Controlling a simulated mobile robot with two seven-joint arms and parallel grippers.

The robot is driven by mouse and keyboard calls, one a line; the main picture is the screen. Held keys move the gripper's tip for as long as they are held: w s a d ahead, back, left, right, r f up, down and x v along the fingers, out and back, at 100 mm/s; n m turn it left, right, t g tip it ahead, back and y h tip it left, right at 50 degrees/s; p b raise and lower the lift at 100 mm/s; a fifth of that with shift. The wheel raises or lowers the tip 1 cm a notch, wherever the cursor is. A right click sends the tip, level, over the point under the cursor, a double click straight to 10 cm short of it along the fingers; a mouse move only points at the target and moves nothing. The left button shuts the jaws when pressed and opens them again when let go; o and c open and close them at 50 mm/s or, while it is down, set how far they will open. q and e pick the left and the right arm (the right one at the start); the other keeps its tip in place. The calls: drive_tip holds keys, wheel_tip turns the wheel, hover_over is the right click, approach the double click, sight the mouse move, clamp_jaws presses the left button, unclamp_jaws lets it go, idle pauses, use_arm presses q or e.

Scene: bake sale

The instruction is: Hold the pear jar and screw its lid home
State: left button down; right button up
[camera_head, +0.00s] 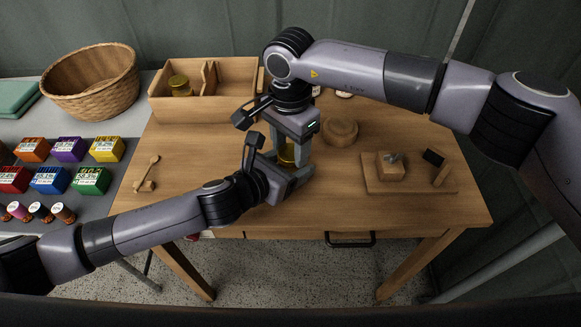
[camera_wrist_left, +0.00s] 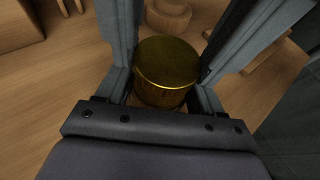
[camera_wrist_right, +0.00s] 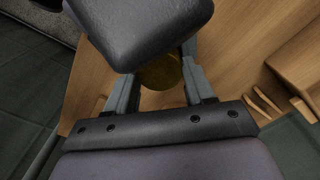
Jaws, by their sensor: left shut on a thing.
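A jar with a gold lid (camera_head: 287,153) stands upright over the wooden table, partly hidden by both grippers. Its round gold top (camera_wrist_left: 167,62) shows clearly in the left wrist view; I cannot read a label. My left gripper (camera_head: 300,178) is shut on the jar from the side, low down. My right gripper (camera_head: 291,148) points down from above, its fingers on either side of the lid; I cannot tell if they press on it. In the right wrist view, part of the gold lid (camera_wrist_right: 160,72) shows between the fingers, the rest hidden behind a dark arm part.
A wooden box (camera_head: 225,107) at the back left holds another gold-lidded jar (camera_head: 180,86). A round wooden piece (camera_head: 341,132) is just right of the grippers. A wooden board (camera_head: 410,186) with a block is further right. The front table is clear.

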drive_tip(key=c, duration=0.5)
drive_tip(key=shift+m, duration=0.8)
drive_tip(key=shift+c, duration=0.2)
drive_tip(key=o, duration=1.3)
drive_tip(key=shift+c, duration=0.2)
wheel_tip(320, 180, up, 12)
